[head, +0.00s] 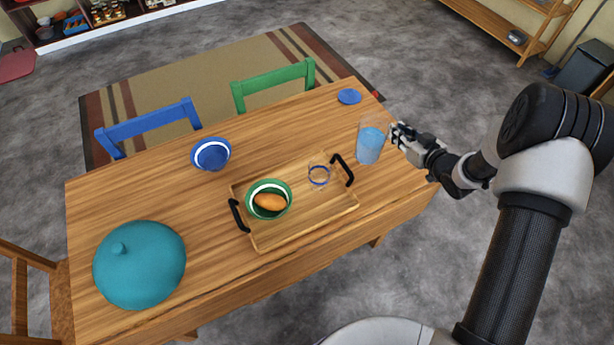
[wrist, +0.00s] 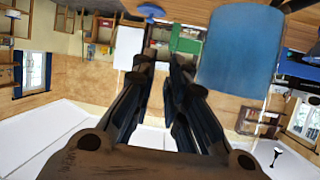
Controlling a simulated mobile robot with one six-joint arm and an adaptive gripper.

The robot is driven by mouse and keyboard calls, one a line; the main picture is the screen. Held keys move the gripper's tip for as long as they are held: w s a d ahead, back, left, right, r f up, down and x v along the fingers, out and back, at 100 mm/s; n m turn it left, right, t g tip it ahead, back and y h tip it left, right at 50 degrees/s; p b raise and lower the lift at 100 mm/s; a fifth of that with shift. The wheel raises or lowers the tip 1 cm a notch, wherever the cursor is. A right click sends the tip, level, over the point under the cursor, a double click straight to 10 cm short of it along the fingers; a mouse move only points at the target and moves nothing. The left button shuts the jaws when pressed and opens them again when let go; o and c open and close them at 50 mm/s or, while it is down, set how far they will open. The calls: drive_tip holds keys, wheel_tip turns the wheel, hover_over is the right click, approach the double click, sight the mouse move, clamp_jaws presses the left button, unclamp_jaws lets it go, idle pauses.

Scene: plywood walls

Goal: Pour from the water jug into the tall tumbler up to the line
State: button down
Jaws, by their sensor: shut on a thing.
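The water jug (head: 369,146) is a clear vessel holding blue water, near the right end of the table. It looks upright; I cannot tell whether its base touches the table. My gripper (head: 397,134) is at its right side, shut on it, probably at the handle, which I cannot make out. In the wrist view, the jug's blue water (wrist: 242,48) fills the upper right beside my fingers (wrist: 162,66). The tumbler (head: 319,173) is a clear glass with a blue ring line, standing at the right part of the tray. I see no water in it.
The wooden tray (head: 262,240) with black handles also holds a green bowl (head: 283,185) with an orange item. A blue bowl (head: 211,154), a teal domed dish (head: 139,265) and a blue disc (head: 349,96) stand on the table. Blue and green chairs line the far side.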

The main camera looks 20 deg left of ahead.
sight(386, 139)
drive_tip(key=shift+s+d+f+n+y, duration=0.35)
drive_tip(key=shift+s+d+f, duration=0.2)
drive_tip(key=shift+s, duration=0.2)
drive_tip(key=shift+s+a+r+n+t+h+b, duration=0.25)
drive_tip(key=shift+s+a+r+n+h+b, duration=0.35)
drive_tip(key=shift+a+n, duration=0.2)
drive_tip(key=shift+s+a+r+n+t+h+b, duration=0.35)
drive_tip(key=shift+s+a+n+h+b, duration=0.2)
drive_tip(key=shift+a+n+b, duration=0.25)
drive_tip(key=shift+s+a+r+n+t+h+b, duration=0.2)
drive_tip(key=shift+s+a+r+n+h+b, duration=0.4)
drive_tip(key=shift+a+n, duration=0.2)
drive_tip(key=shift+s+a+r+n+t+h, duration=0.3)
drive_tip(key=shift+s+a+r+n+h, duration=0.1)
drive_tip(key=shift+a+n, duration=0.2)
